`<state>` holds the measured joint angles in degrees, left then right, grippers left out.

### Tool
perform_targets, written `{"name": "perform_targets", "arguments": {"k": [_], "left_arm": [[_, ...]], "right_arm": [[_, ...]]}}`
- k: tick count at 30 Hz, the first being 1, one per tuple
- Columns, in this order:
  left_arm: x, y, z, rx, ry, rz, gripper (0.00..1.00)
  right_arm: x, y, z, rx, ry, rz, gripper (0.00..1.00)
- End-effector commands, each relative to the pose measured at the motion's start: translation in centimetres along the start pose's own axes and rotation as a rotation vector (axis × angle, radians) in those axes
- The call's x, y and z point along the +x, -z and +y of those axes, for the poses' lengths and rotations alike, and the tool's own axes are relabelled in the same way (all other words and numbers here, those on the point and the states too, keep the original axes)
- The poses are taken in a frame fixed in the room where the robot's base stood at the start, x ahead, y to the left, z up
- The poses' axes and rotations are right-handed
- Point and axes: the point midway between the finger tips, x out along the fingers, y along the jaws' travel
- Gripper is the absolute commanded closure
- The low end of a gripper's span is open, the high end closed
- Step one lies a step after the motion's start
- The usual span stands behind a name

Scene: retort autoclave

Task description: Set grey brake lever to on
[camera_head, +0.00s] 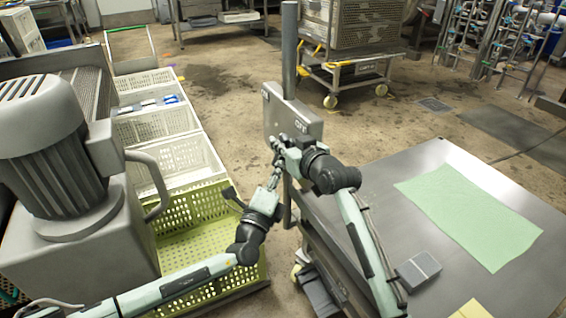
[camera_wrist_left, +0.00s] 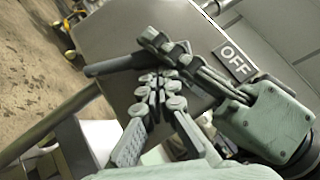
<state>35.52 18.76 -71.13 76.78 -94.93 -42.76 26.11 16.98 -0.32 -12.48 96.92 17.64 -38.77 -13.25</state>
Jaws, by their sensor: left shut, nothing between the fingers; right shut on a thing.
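A grey panel box (camera_head: 293,112) stands on a post, with an OFF label (camera_head: 301,126) at its right and a small label at its upper left that I cannot read clearly. In the left wrist view the OFF label (camera_wrist_left: 233,60) is right of the grips. The dark grey lever (camera_wrist_left: 112,66) sticks out to the left in that view. My right gripper (camera_head: 281,146) is shut on the lever; its fingers (camera_wrist_left: 163,45) cover part of it. My left gripper (camera_head: 273,176) is shut and empty just below; its tips (camera_wrist_left: 158,78) are close to the lever. Whether they touch it I cannot tell.
A steel table (camera_head: 385,185) with a green cloth (camera_head: 468,214) and a small grey box (camera_head: 418,270) is at right. White crates (camera_head: 178,155) and a green crate (camera_head: 205,270) line the left, beside a large motor (camera_head: 50,150).

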Motion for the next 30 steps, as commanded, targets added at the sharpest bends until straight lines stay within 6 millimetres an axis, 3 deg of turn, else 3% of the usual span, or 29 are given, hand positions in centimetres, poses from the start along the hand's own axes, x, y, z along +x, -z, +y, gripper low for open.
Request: {"name": "perform_targets", "arguments": {"k": [11,12,16,30], "left_arm": [[1.1,-1.5,-0.3,-0.035,-0.033,-0.012,1.0],[1.1,-1.6,-0.3,-0.034,-0.033,-0.013,1.0],[1.1,-1.6,-0.3,-0.033,-0.033,-0.014,1.0],[1.0,-1.3,-0.3,-0.035,-0.032,-0.01,1.0]], "right_arm": [[-0.1,-0.1,0.0,0.0,0.001,-0.002,1.0],[-0.1,-0.1,0.0,0.0,0.001,-0.003,0.82],[-0.1,-0.2,0.0,0.0,0.0,-0.005,0.66],[-0.8,-0.3,0.2,-0.001,-0.002,-0.006,0.66]]}}
